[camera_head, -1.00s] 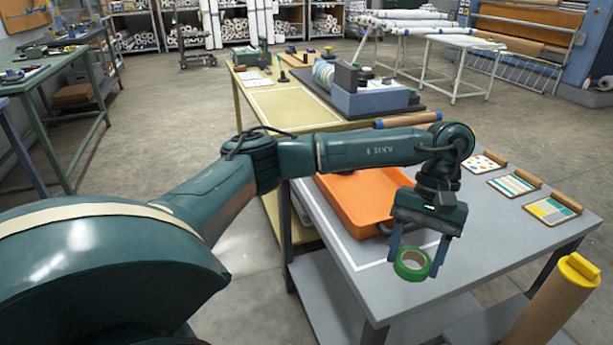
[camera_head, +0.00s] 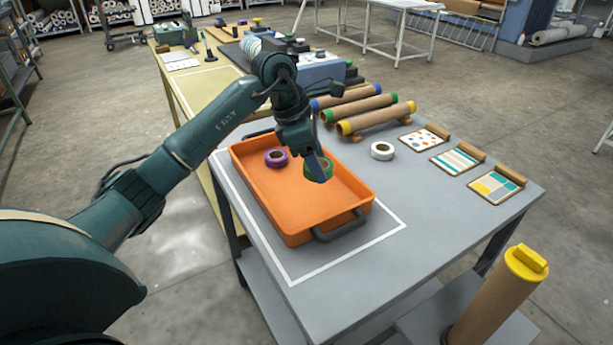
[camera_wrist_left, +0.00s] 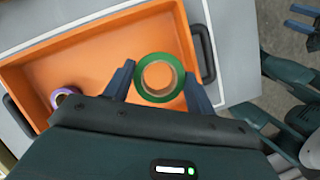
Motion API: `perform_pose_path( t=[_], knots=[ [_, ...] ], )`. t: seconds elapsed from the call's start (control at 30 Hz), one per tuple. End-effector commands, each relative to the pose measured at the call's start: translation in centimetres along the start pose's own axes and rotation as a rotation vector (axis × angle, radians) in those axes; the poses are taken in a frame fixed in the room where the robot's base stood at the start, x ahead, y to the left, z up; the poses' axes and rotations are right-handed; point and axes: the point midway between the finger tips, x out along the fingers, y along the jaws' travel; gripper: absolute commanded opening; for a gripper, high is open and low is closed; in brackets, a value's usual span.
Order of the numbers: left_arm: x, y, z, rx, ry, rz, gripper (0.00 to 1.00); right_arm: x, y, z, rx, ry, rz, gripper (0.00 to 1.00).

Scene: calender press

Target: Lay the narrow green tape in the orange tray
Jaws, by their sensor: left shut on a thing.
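The narrow green tape (camera_head: 318,170) is a green roll with a tan core, held between the fingers of my left gripper (camera_head: 316,168). In the left wrist view the green tape (camera_wrist_left: 158,78) sits between the two blue fingers, with the orange tray's floor behind it. The orange tray (camera_head: 290,205) lies on the grey table inside a white outline. My left gripper is over the tray's right-hand part; I cannot tell whether the tape touches the floor. A purple tape (camera_head: 276,158) lies in the tray and shows in the left wrist view (camera_wrist_left: 64,96).
A white tape roll (camera_head: 382,151) lies on the table right of the tray. Behind it are several cardboard tubes (camera_head: 375,118) with coloured ends. Pattern boards (camera_head: 455,160) line the right side. A tall yellow-capped tube (camera_head: 500,290) stands at the front right.

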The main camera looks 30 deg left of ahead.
Motion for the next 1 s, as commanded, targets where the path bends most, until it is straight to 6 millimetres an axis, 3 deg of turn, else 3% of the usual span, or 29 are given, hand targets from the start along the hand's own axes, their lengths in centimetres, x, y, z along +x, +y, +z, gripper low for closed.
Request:
perform_pose_path(
  t=[0.2, 0.67, 1.0],
  knots=[
    [3.9, -0.1, -1.6, -0.007, 0.002, -0.004, 0.34, -0.4, -0.1, 1.0, 0.007, -0.021, 0.0, 0.36],
    [8.6, -0.2, -3.6, -0.004, 0.001, -0.005, 0.34, -0.4, -0.2, 0.4, 0.005, -0.003, -0.001, 0.36],
    [9.1, -0.1, -3.8, -0.002, 0.001, -0.001, 0.34, -0.3, -0.2, 0.4, 0.003, 0.001, -0.001, 0.36]
  ],
)
